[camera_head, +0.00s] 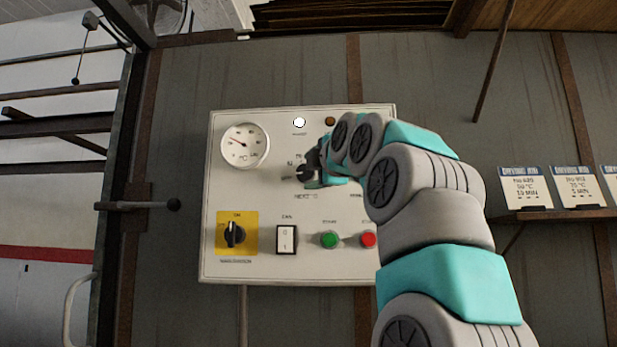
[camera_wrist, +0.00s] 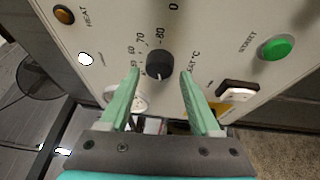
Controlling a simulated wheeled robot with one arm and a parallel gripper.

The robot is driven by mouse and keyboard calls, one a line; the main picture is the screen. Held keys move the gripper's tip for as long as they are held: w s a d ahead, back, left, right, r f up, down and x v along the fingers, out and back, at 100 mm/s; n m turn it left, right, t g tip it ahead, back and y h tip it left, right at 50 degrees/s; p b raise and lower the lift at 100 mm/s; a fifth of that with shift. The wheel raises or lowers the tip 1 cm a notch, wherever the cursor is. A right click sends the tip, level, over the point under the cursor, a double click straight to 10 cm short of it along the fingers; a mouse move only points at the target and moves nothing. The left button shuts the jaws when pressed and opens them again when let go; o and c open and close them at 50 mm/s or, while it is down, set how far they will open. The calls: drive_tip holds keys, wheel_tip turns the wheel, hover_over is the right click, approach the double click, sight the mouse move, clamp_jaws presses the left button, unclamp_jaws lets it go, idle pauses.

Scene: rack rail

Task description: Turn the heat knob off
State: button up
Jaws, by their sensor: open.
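The heat knob (camera_wrist: 160,65) is a round black dial on the cream control panel (camera_head: 270,195), with printed numbers including 60, 70 and 80 around it and a "°C" label beside it. A small pale mark shows on its face; I cannot tell its exact setting. My gripper (camera_wrist: 160,73) is open, with one green finger on each side of the knob. Small gaps show between fingers and knob in the wrist view. In the head view the knob (camera_head: 304,173) is partly hidden by my gripper (camera_head: 316,172).
The panel also bears a dial gauge (camera_head: 245,145), a black rotary switch on yellow (camera_head: 234,234), a rocker switch (camera_head: 287,240), a green button (camera_head: 330,240), a red button (camera_head: 368,240), a white lamp (camera_head: 299,122) and an amber lamp (camera_head: 330,121). Cards (camera_head: 525,187) stand on a right-hand shelf.

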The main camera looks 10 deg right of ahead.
drive_tip(key=s, duration=0.3)
drive_tip(key=s+b, duration=0.1)
drive_tip(key=s, duration=0.1)
drive_tip(key=shift+d+f, duration=0.25)
drive_tip(key=shift+d, duration=0.05)
drive_tip(key=w+a+f+m+g, duration=0.1)
drive_tip(key=a+f+m+g, duration=0.15)
drive_tip(key=f, duration=0.85)
drive_tip(key=a+f+m+g, duration=0.2)
drive_tip(key=f+g, duration=0.2)
drive_tip(key=f, duration=0.7)
drive_tip(key=s+f+m+g+h, duration=0.1)
drive_tip(key=s+f+m+g, duration=0.15)
drive_tip(key=f, duration=0.65)
drive_tip(key=s+f+m+g, duration=0.2)
drive_tip(key=s+f, duration=0.2)
drive_tip(key=f, duration=0.6)
drive_tip(key=s+d+f+m+g, duration=0.1)
drive_tip(key=s+f+m+g, duration=0.3)
drive_tip(key=s+f, duration=1)
drive_tip(key=s+d+f+m+g+h, duration=0.1)
drive_tip(key=s+f+m+g, duration=0.4)
drive_tip(key=s+f, duration=1)
drive_tip(key=shift+s+d+f+m, duration=0.2)
drive_tip(key=shift+s+d+m, duration=0.5)
drive_tip(key=shift+m, duration=0.1)
